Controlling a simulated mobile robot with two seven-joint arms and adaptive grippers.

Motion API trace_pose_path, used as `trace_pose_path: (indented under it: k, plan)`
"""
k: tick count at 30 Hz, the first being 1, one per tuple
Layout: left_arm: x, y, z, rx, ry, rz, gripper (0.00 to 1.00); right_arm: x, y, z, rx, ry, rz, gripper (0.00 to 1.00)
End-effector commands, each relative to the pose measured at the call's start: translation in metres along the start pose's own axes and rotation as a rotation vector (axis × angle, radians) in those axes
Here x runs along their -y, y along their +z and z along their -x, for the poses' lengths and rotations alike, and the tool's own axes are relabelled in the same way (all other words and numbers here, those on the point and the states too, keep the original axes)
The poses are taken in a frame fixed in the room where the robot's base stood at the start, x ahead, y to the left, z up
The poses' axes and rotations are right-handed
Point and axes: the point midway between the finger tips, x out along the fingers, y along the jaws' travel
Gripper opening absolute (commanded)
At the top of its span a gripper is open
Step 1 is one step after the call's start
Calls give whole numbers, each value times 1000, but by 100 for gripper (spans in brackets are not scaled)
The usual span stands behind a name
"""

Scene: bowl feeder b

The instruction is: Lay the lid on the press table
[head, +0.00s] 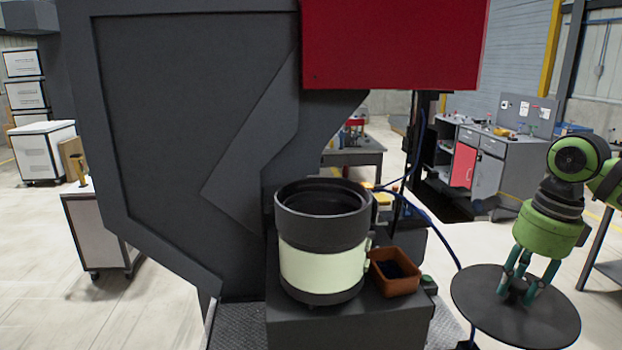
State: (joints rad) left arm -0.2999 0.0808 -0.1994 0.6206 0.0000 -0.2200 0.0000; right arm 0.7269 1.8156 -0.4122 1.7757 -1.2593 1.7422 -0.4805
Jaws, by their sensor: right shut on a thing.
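The lid (482,315) is a flat dark round disc with a small knob at its middle. My right gripper (522,285) is shut on the lid's knob and holds the lid roughly level at the lower right, to the right of the press table. The press table (345,332) is the dark block at the bottom middle, in front of the large grey machine. The bowl feeder (322,268), a pale cylinder with a black open rim, stands on it. My left gripper is out of view.
An orange-brown bin (396,286) with dark contents sits on the press table, right of the feeder. The grey press frame (180,120) and its red head (390,45) rise behind and above. A blue cable (440,240) runs between the table and the lid.

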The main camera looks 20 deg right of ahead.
Motion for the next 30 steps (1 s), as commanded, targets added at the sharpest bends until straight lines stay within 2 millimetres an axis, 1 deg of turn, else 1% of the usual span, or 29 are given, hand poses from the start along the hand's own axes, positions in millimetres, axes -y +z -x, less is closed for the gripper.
trace_pose_path:
  k: [4,9,16,19,20,21,30]
  plan:
    - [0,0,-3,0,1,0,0,-4,1,-22,-1,11,92,0]
    - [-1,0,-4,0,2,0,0,-8,2,-35,-5,20,156,0]
    - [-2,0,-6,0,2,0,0,-12,6,-50,-4,29,229,0]
    - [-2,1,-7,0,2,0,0,-16,10,-63,-5,39,295,0]
    - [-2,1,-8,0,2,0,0,-18,11,-67,-4,42,317,0]
    - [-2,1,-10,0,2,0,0,-22,16,-79,2,53,376,0]
    - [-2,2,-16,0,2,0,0,-45,43,-123,11,84,683,0]
